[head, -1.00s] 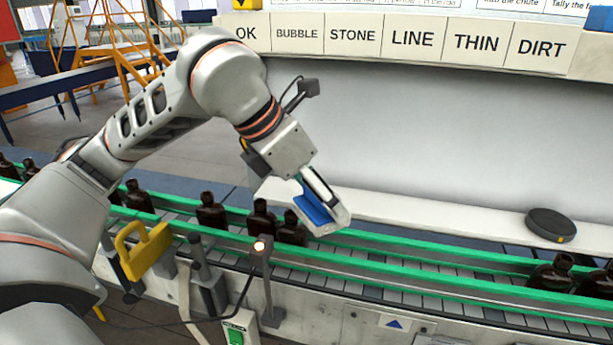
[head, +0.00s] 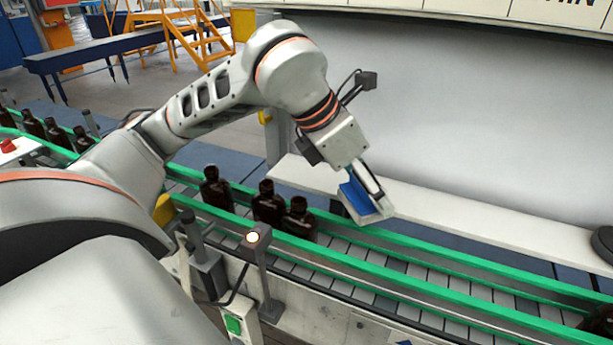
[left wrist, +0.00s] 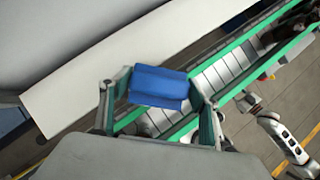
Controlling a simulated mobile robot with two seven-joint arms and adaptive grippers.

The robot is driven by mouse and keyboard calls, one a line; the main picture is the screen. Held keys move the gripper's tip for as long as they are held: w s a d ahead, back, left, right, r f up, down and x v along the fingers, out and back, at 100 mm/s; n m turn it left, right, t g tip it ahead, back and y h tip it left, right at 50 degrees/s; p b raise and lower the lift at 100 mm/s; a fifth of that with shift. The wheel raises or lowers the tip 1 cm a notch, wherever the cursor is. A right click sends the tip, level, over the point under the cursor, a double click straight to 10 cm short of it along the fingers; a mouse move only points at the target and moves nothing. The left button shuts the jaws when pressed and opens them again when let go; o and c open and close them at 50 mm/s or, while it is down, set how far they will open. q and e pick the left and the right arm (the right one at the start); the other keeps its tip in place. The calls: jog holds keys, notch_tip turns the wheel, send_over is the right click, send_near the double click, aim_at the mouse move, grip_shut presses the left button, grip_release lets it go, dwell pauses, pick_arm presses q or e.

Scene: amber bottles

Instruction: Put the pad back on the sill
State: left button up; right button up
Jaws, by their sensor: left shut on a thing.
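The blue pad (head: 357,196) is between the fingers of my left gripper (head: 372,207), which is shut on it. In the head view they are over the conveyor's far green rail, at the near side of the white sill (head: 450,215). The left wrist view shows the pad (left wrist: 158,87) between both fingers, with the sill (left wrist: 120,65) beyond it, bare in the part seen. I cannot tell the height of the pad above the rail. A white arm, seemingly my right one, shows at the right of the left wrist view; its gripper (left wrist: 248,103) is too small to read.
Several amber bottles (head: 268,205) stand on the conveyor (head: 345,260) left of my left gripper. A dark round object (head: 603,245) is at the sill's right, cut by the frame edge. A post with a lit button (head: 252,238) stands in front of the conveyor.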

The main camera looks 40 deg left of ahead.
pick_arm(q)
jog(key=shift+w+a+f, duration=0.2)
jog(key=shift+w+f, duration=0.05)
jog(key=shift+f, duration=0.1)
jog(key=w+a, duration=0.1)
jog(key=a, duration=0.3)
jog(key=w+a, duration=0.1)
jog(key=a, duration=0.4)
jog(key=w+a, duration=0.1)
jog(key=a, duration=0.4)
jog(key=shift+r, duration=0.1)
jog(key=a, duration=0.3)
jog(key=shift+w+a+f, duration=0.15)
jog(key=shift+w+f, duration=0.2)
jog(key=shift+f, duration=0.45)
jog(key=shift+w, duration=0.1)
pick_arm(e)
jog(key=shift+w+d+f, duration=0.1)
jog(key=shift+d+f, duration=0.3)
jog(key=shift+f, duration=0.3)
pick_arm(q)
jog(key=shift+b, duration=0.3)
jog(key=o, duration=1)
jog(key=shift+f, duration=0.1)
pick_arm(e)
jog(key=shift+f, duration=0.1)
